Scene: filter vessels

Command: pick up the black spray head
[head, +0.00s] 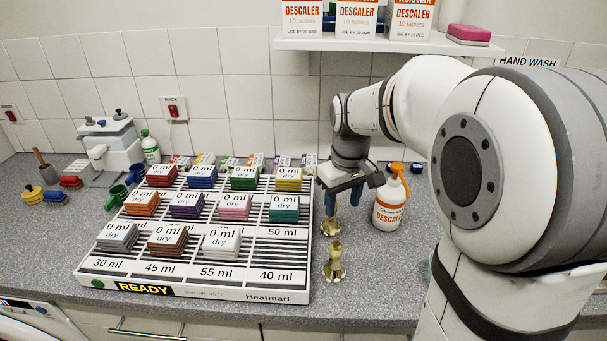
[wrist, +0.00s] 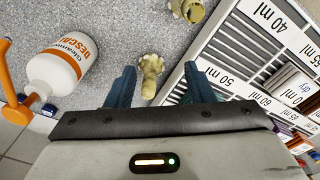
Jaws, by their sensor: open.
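I make out no black spray head. The only spray head I can tell is the orange trigger head (head: 396,170) on the white descaler bottle (head: 388,208), right of my gripper (head: 343,204). In the wrist view the orange head (wrist: 12,85) and bottle (wrist: 57,72) are at the left. My gripper points down with its blue fingers (wrist: 160,76) open and empty. A brass-coloured fitting (wrist: 150,72) shows between the fingertips in the wrist view; I cannot tell how far below them it is. A second one (head: 335,264) stands nearer the counter's front; it also shows in the wrist view (wrist: 187,10).
A slotted rack (head: 190,290) of coloured blocks labelled "0 ml dry" stands close left of the brass fittings. A shelf (head: 385,42) with descaler boxes (head: 357,18) hangs above. Small boxes line the wall behind the rack. Grey counter (head: 375,275) is free in front of the bottle.

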